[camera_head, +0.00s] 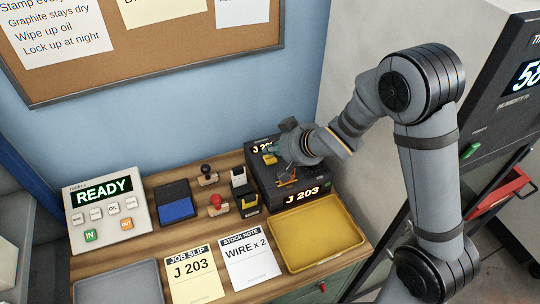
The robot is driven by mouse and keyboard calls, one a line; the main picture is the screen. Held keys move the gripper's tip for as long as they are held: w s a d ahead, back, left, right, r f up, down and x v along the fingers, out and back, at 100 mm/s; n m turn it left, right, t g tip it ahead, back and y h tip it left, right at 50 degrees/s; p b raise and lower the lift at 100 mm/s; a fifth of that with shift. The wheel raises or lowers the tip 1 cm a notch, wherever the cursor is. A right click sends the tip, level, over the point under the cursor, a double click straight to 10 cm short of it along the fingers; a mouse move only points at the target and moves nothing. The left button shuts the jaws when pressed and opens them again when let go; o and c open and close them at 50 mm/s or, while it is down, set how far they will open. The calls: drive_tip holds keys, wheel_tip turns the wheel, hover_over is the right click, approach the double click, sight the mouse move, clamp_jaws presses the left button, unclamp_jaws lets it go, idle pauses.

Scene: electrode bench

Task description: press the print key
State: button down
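A black labelled device (265,190) stands at the back right of the bench. Its front reads J 203 in lit characters, and a second lit display on its top is partly covered by my gripper. A small yellow piece (270,159) shows on its top, with orange marks lower down. No key marked print can be read at this size. My gripper (279,160) is over the device's top; its fingers are too small and overlapped to tell open from shut, or touching from apart. A grey panel (76,232) at left shows READY, with several small keys below.
A yellow tray (355,238) lies in front of the device. Black-handled (207,172) and red-handled (216,203) stamps and small black-and-yellow boxes stand left of it. A blue pad (177,209), job slip (194,278), stock note (248,262) and grey tray (120,272) occupy the bench.

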sight(271, 159)
drive_tip(key=shift+r, duration=0.1)
wheel_tip(271, 159, up, 5)
drive_tip(key=p, duration=0.4)
idle(0.3)
drive_tip(key=shift+a, duration=0.1)
idle(0.6)
